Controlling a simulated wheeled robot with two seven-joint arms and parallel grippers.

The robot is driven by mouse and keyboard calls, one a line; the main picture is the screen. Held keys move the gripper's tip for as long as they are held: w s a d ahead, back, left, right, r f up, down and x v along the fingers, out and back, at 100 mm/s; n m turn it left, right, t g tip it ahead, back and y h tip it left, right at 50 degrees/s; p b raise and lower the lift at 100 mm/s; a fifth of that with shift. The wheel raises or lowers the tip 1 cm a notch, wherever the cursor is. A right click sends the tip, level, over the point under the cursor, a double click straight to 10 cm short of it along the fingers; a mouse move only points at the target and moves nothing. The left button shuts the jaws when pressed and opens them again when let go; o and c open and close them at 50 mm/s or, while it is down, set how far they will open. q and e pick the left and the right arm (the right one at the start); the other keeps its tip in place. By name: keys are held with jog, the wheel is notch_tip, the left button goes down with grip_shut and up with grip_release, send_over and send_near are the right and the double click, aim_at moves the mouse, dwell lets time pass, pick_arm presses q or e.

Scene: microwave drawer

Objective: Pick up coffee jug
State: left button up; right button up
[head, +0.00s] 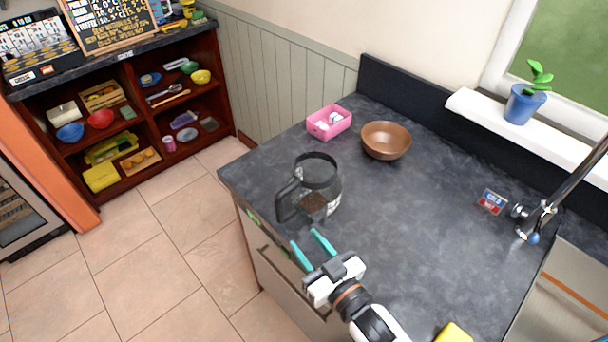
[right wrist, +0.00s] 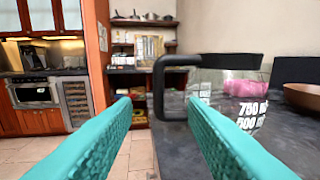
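The coffee jug (head: 318,176) is clear glass with a black rim and a black handle (head: 287,200), and dark grounds inside. It stands upright on the dark counter near its left edge. My right gripper (head: 312,248) has teal fingers, spread apart and empty, just in front of the jug's handle side. In the right wrist view the black handle (right wrist: 158,88) shows beyond and between the open fingers, with the glass body (right wrist: 225,105) and its printed numbers to the right, partly behind the right finger. I cannot tell whether a finger touches the jug. My left gripper is not in view.
A pink box (head: 329,123) and a brown bowl (head: 386,140) stand behind the jug on the counter (head: 420,215). A faucet (head: 540,212) is at the right, a yellow object (head: 453,333) at the bottom edge.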

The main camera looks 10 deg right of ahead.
aim_at(281, 208)
jog(key=x, duration=0.2)
jog(key=b+x, duration=0.2)
jog(key=x, duration=0.1)
jog(key=shift+w+a+r, duration=0.2)
jog(key=shift+a+r, duration=0.1)
jog(key=shift+r, duration=0.05)
jog(key=shift+w+a, duration=0.1)
jog(key=shift+w, duration=0.2)
jog(key=shift+w+a, duration=0.1)
jog(key=shift+w, duration=0.25)
jog(key=b+x, duration=0.2)
jog(key=x, duration=0.2)
jog(key=shift+w+a, duration=0.1)
jog(key=shift+w, duration=0.1)
jog(key=shift+w+a, duration=0.1)
jog(key=shift+w, duration=0.1)
jog(key=shift+s+r, duration=0.1)
jog(key=shift+c, duration=0.9)
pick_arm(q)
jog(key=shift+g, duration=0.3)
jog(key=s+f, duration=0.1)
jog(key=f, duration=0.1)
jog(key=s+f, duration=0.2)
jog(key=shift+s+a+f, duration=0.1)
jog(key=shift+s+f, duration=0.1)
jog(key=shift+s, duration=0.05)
pick_arm(e)
grip_shut()
